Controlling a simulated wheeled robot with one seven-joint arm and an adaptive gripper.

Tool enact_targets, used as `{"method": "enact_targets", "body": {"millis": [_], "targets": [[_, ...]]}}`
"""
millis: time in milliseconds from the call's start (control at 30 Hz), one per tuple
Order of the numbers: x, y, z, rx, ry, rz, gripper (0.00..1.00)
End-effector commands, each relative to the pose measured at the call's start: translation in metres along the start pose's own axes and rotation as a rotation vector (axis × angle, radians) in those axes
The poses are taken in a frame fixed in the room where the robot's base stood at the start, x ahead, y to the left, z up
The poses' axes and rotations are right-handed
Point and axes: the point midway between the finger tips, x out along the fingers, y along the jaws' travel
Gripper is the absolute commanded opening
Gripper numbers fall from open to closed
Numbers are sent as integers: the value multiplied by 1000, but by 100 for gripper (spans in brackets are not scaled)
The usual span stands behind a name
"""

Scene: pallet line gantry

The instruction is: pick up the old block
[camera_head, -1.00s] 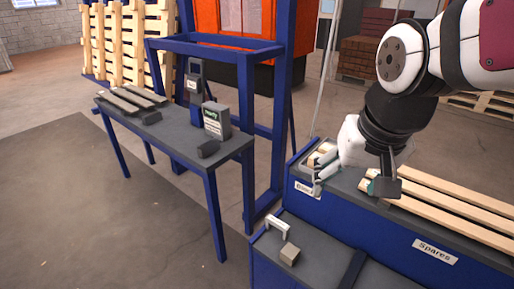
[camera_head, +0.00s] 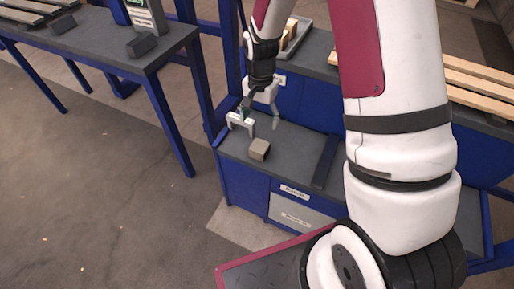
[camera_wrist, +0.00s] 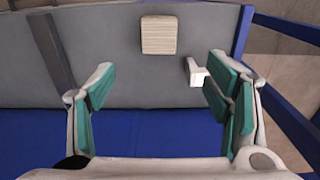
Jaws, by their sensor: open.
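The block (camera_head: 260,149), small and grey-brown, lies on the dark top of the low blue bench (camera_head: 295,150), in the middle of the head view. In the wrist view the block (camera_wrist: 159,35) shows pale and ribbed, ahead of the fingers and about midway between them. My gripper (camera_head: 260,116) is open and empty, above the bench top and on the far side of the block. In the wrist view its teal-padded fingers (camera_wrist: 160,75) are spread wide, apart from the block. Nothing hides the block.
A dark raised strip (camera_head: 326,160) crosses the bench right of the block. A higher blue unit with wooden slats (camera_head: 480,78) stands behind.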

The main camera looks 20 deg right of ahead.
Motion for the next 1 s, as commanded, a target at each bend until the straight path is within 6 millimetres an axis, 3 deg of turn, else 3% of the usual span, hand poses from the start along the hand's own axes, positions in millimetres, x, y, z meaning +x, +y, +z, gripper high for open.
{"method": "enact_targets", "body": {"millis": [500,833,1000], "targets": [[82,0,0,9,-6,5,72],[102,0,1,8,-5,5,72],[125,2,3,8,-6,6,72]]}}
